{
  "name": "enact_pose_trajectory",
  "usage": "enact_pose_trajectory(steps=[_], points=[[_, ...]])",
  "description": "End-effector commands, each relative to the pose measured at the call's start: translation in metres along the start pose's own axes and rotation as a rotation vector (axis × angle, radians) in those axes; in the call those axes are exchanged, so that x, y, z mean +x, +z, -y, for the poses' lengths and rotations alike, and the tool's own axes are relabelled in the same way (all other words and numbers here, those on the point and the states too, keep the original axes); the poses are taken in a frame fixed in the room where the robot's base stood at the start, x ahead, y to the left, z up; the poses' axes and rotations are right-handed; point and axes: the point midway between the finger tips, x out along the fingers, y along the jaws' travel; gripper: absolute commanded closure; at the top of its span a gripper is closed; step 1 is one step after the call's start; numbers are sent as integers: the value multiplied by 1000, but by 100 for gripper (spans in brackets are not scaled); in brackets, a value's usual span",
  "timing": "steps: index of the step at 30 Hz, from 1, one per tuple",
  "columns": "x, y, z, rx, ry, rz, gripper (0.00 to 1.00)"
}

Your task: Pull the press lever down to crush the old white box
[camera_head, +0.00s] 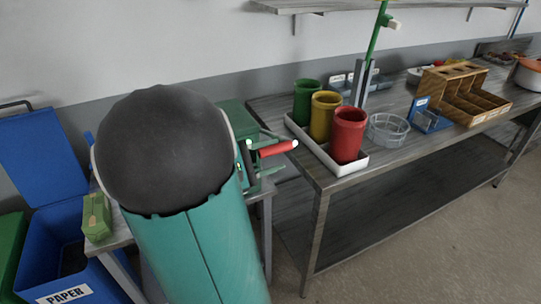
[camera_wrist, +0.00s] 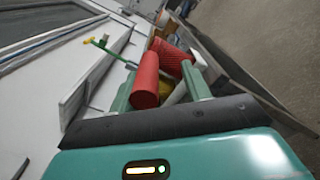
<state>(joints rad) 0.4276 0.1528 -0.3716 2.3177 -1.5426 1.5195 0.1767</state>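A red cylindrical lever handle (camera_head: 275,148) sticks out to the right beside my arm in the head view. My gripper (camera_head: 268,154) is mostly hidden behind my arm there, with green finger parts showing above and below the handle. In the wrist view the red handle (camera_wrist: 146,80) shows between the fingers of my gripper (camera_wrist: 160,88), nearer the left one. The fingers are spread apart and do not look closed on it; contact cannot be told. The press body is largely hidden behind my arm. I cannot see a white box.
Green, yellow (camera_head: 323,116) and red (camera_head: 348,134) canisters stand in a white tray (camera_head: 360,165) on the metal table to the right. A small green carton (camera_head: 97,217) sits left of my arm. A blue paper bin (camera_head: 70,290) stands at the lower left.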

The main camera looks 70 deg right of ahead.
Motion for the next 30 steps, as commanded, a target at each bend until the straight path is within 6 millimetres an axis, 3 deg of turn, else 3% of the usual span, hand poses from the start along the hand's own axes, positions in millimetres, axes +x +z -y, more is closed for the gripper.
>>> enact_pose_trajectory(steps=[5, 21, 30], points=[[-14, 0, 0, 1, 0, -1, 55], [-124, -1, 0, -2, 2, -4, 55], [-138, 0, 1, -2, -1, -2, 55]])
